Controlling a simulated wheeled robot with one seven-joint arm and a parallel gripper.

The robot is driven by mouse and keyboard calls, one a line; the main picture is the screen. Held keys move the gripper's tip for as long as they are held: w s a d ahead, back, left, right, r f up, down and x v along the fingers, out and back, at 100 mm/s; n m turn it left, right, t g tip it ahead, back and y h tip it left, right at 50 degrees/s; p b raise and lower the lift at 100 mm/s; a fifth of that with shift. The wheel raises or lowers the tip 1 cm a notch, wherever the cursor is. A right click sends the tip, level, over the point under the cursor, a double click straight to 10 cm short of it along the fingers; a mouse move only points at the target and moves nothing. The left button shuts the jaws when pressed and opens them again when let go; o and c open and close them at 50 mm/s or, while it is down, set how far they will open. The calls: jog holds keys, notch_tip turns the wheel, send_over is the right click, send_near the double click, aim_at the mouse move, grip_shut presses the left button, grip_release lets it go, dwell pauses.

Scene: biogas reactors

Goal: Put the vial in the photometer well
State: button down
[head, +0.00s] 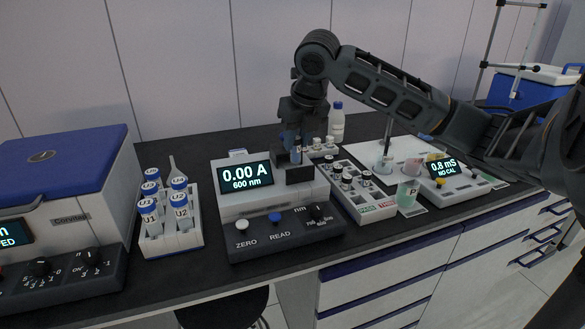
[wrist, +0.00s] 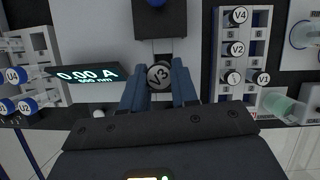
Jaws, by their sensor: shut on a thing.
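The photometer (head: 268,204) stands on the dark bench, its display reading 0.00 A, 600 nm. My gripper (head: 295,150) is over its right rear part. In the wrist view my gripper (wrist: 159,92) is shut on the vial (wrist: 159,75), whose dark cap reads V3. The cap faces the wrist camera, and the vial's lower part is hidden there. The photometer display (wrist: 88,73) lies left of the fingers in that view. The well opening is not clearly visible, and I cannot tell whether the vial's bottom is inside it.
A rack (head: 360,206) of capped vials stands right of the photometer. A white rack (head: 171,222) of blue-capped tubes stands to its left, beside a blue-lidded machine (head: 50,190). A conductivity meter (head: 450,180), a green cup (head: 407,193) and a white bottle (head: 337,122) are further right.

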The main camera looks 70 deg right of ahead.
aim_at(298, 157)
jog(key=shift+f, duration=3.3)
jog(key=shift+f, duration=0.15)
jog(key=c, duration=0.9)
grip_release()
jog(key=shift+o, duration=0.2)
jog(key=shift+r, duration=0.25)
jog(key=v, duration=1.1)
jog(key=shift+s+r, duration=0.2)
jog(key=shift+r, duration=0.15)
jog(key=shift+a, duration=0.15)
